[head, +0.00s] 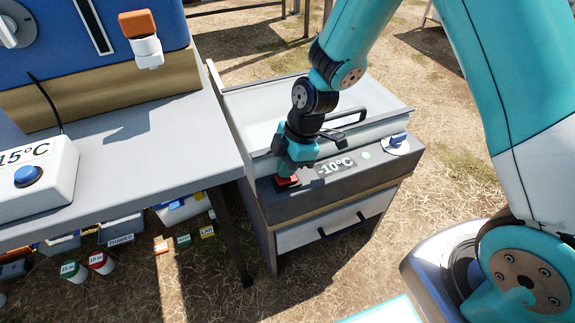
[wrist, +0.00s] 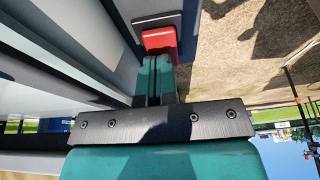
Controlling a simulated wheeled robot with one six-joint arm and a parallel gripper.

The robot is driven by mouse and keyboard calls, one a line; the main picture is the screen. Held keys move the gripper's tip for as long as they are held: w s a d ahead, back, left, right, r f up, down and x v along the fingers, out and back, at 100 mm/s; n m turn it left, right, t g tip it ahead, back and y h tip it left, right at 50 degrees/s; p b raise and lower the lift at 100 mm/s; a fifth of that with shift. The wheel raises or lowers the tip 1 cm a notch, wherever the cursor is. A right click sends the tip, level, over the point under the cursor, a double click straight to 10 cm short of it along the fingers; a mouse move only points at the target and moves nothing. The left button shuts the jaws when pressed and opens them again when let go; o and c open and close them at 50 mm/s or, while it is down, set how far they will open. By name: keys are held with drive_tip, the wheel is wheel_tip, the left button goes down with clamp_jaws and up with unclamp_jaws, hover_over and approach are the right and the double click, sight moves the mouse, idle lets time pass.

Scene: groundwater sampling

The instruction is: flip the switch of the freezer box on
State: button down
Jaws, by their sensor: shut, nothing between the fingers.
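The freezer box (head: 333,209) stands in the middle of the head view, with a dark front panel, a "-10°C" label and a white lid with a black handle. Its red switch (head: 287,182) sits at the left end of the panel, partly hidden under my gripper. The red switch also shows in the wrist view (wrist: 159,40), on a dark plate, just beyond the fingertips. My gripper (wrist: 157,62) is shut and empty, its teal fingertips at or very near the switch's edge; I cannot tell if they touch. In the head view my gripper (head: 291,172) points down at the switch.
A grey table (head: 135,150) stands left of the freezer box, holding a white box (head: 45,180) with a blue button. A blue dial (head: 398,139) sits at the panel's right end. Crates and labelled containers (head: 102,262) lie on the ground under the table.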

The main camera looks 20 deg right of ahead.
drive_tip(key=p+v, duration=0.2)
drive_tip(key=v, duration=0.1)
drive_tip(key=p+v, duration=0.1)
drive_tip(key=p, duration=0.1)
drive_tip(key=shift+a+r, duration=0.25)
drive_tip(key=shift+r, duration=0.15)
drive_tip(key=d+r+p, duration=0.1)
drive_tip(key=d+r, duration=0.4)
drive_tip(key=r, duration=0.2)
drive_tip(key=shift+w+d+r, duration=0.2)
drive_tip(key=shift+d+r, duration=0.1)
drive_tip(key=shift+r, duration=0.05)
drive_tip(key=s+a+r+m, duration=0.3)
drive_tip(key=s+r+m, duration=0.3)
drive_tip(key=s+r, duration=0.3)
drive_tip(key=s+a+r+m, duration=0.2)
drive_tip(key=s+r+m, duration=0.45)
drive_tip(key=s, duration=0.35)
wheel_tip(320, 180, up, 21)
drive_tip(key=p, duration=2)
drive_tip(key=shift+y+p, duration=0.3)
drive_tip(key=shift+p, duration=0.1)
